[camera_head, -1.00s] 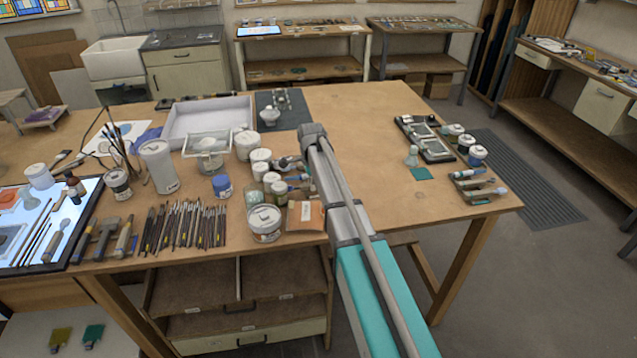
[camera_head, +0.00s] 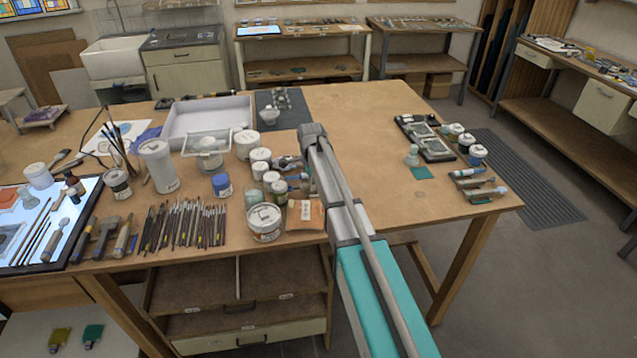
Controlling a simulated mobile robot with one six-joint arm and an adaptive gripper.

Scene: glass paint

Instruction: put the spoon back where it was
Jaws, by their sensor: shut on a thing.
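My arm reaches over the wooden table from the lower right. My gripper (camera_head: 287,163) shows only in part, small and dark, just left of the arm's end among the jars. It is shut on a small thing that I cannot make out. I cannot pick out the spoon for certain. Lidded jars (camera_head: 261,155) stand close to the left of the gripper. A larger white-lidded jar (camera_head: 264,222) and an orange-brown packet (camera_head: 305,214) are nearer the front edge.
Several brushes (camera_head: 185,224) lie at the front. A white tray (camera_head: 207,119) is at the back. A lit panel (camera_head: 88,193) with tools is at left. Dark frames (camera_head: 437,150) and jars stand at right.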

